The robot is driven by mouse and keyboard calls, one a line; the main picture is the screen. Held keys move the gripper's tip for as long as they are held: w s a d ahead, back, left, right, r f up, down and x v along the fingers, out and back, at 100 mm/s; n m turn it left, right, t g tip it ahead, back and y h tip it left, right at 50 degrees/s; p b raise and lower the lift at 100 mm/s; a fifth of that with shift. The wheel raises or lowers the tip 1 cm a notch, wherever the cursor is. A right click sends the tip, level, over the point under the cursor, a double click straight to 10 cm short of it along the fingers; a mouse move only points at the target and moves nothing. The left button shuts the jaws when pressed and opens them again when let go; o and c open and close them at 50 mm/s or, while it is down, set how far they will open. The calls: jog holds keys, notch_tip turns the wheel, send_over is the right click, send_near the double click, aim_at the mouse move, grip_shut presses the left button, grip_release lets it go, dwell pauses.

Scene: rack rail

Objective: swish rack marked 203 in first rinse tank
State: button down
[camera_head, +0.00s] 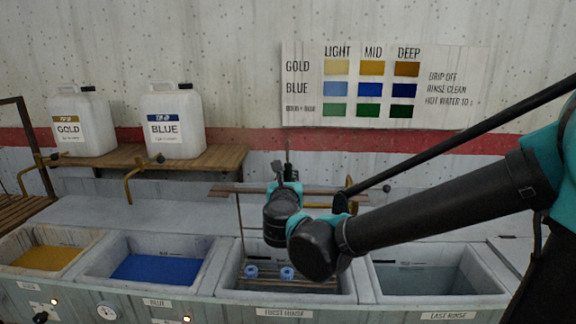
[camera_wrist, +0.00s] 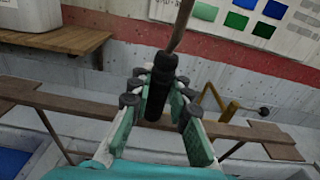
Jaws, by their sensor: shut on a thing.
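The rack's brown crossbar (camera_head: 232,190) spans above the first rinse tank (camera_head: 232,295), with thin rods running down into the tank. Two small blue-and-white pieces (camera_head: 251,271) (camera_head: 287,273) show low inside the tank at the rack's bottom rails. My gripper (camera_wrist: 158,92) is shut on the rack's upright black handle grip (camera_wrist: 160,82), above the crossbar, which also shows in the wrist view (camera_wrist: 62,107). In the head view my gripper (camera_head: 287,180) is over the tank, and my arm hides its right part. No number 203 is readable on the rack.
The blue tank (camera_head: 158,269) and gold tank (camera_head: 45,258) lie to the left; the last rinse tank (camera_head: 425,281) lies to the right. Gold (camera_head: 80,122) and blue (camera_head: 174,122) jugs stand on a wooden shelf behind. A brass tap (camera_head: 349,190) is close behind my gripper.

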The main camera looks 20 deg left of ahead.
notch_tip(320, 180, down, 12)
dwell(0.7)
jog(key=shift+s+f, duration=0.1)
jog(key=shift+s, duration=0.05)
jog(key=shift+s+d, duration=0.15)
jog(key=shift+s, duration=0.45)
jog(key=shift+w, duration=0.15)
jog(key=shift+x, duration=1.45)
dwell(2.1)
